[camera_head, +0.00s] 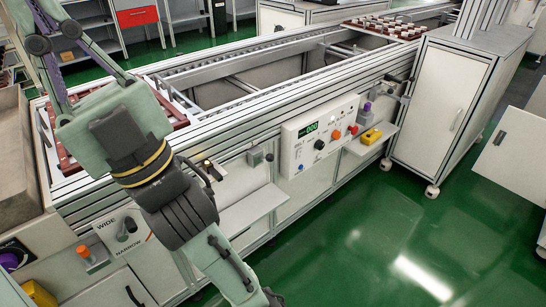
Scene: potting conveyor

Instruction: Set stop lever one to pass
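A small grey box with a short lever (257,155) is mounted on the conveyor's front side, left of the control panel. Dark levers (394,80) show farther along, near the cabinet. No legible label tells which is stop lever one, and neither lever's setting can be read. My arm crosses the left of the view and covers part of the conveyor front. My gripper (235,270) seems to be its lower end, beyond the black section with the yellow ring. It points down and right, below and apart from the grey box. Its fingertips are not clear, so its opening cannot be told.
A control panel (320,132) with a green display and knobs sits mid-conveyor. A lever plate marked WIDE and NARROW (122,228) is at lower left. Shelves (253,210) jut from the front. A white cabinet (440,95) stands right. The green floor (385,235) in front is clear.

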